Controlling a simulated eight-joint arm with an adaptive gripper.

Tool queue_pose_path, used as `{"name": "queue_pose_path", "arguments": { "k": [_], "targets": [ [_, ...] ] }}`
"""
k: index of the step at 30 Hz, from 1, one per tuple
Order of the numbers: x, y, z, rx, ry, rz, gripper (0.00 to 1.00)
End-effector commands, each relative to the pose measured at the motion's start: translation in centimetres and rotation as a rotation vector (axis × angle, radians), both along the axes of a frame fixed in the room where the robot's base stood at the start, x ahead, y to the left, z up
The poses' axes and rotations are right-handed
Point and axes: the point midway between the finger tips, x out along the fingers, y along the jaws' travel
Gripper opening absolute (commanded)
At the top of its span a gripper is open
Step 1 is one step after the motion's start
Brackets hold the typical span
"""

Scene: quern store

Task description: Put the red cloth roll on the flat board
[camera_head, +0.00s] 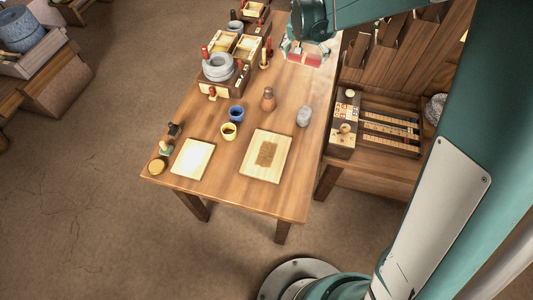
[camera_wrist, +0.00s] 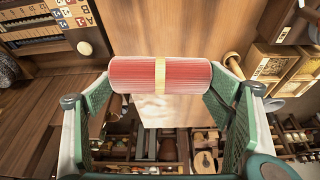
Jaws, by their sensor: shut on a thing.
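The red cloth roll (camera_wrist: 135,75) has a pale tan band around its middle and lies crosswise between the green finger pads of my gripper (camera_wrist: 163,92) in the wrist view. My gripper is shut on it. In the head view my gripper (camera_head: 305,53) holds the roll (camera_head: 296,56) at the far right end of the table, above the top. Two pale boards lie near the front of the table: a plain one (camera_head: 192,158) at left and one with a brown textured patch (camera_head: 283,150) to its right. I cannot tell for sure which is the flat board.
A blue cup (camera_head: 236,113), a yellow cup (camera_head: 229,131), a brown jug (camera_head: 268,99) and a grey stone (camera_head: 304,116) stand behind the boards. A quern (camera_head: 218,67) and boxes fill the back left. A wooden rack (camera_head: 390,128) stands right of the table (camera_head: 230,185).

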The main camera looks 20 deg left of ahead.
Motion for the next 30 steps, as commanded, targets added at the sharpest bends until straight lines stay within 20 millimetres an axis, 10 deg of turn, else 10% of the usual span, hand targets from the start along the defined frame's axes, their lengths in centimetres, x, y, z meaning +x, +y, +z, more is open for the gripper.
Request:
{"name": "queue_pose_path", "arguments": {
  "k": [30],
  "targets": [
    [-21.0, 3.9, -0.2, 0.003, -0.001, 0.999, 0.66]
  ]
}}
